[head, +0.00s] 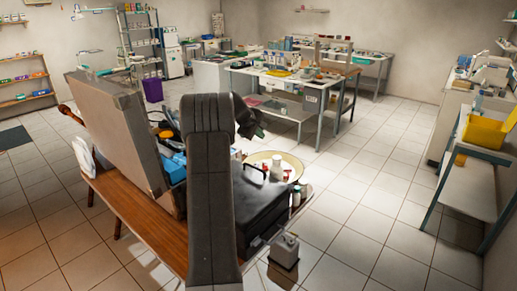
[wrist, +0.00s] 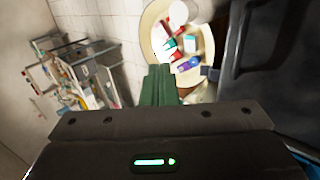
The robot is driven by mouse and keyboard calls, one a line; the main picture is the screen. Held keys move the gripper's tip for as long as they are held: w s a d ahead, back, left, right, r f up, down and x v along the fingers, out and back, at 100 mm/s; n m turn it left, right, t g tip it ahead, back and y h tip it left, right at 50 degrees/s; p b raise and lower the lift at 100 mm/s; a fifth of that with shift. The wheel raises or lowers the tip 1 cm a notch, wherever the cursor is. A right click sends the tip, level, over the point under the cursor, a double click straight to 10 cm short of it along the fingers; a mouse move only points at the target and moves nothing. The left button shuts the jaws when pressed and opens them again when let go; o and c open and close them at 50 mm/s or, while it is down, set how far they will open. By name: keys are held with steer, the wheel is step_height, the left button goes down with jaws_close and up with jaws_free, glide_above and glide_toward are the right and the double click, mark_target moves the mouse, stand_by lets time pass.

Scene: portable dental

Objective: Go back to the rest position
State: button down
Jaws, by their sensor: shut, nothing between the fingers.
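My gripper (wrist: 158,85) is shut and empty, its green fingers together in the wrist view. In the head view my dark arm rises through the middle of the picture, and the gripper (head: 259,131) hangs at its right, above the table and partly dark. Below it is a round cream tray (head: 291,161) holding red and white items and bottles. The tray also shows in the wrist view (wrist: 149,42), beyond the fingertips and apart from them.
A wooden table (head: 132,207) carries an open grey case (head: 117,136) and a black case (head: 262,213). My arm hides part of them. A small grey box (head: 285,250) is at the front right. Tiled floor (head: 358,205) to the right is clear. A yellow bin (head: 484,131) sits on a side bench.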

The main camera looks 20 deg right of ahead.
steer(key=shift+w+d+r, duration=0.1)
steer(key=shift+d+r, duration=0.05)
steer(key=shift+r, duration=0.45)
steer(key=shift+w+d+r, duration=0.1)
steer(key=shift+r, duration=0.45)
glide_above(257, 173)
step_height(257, 173, down, 13)
steer(key=shift+w+r, duration=0.1)
steer(key=shift+r, duration=0.05)
steer(key=shift+a+f+b, duration=0.1)
steer(key=shift+f+b, duration=0.25)
steer(key=shift+f, duration=0.25)
steer(key=shift+r, duration=0.15)
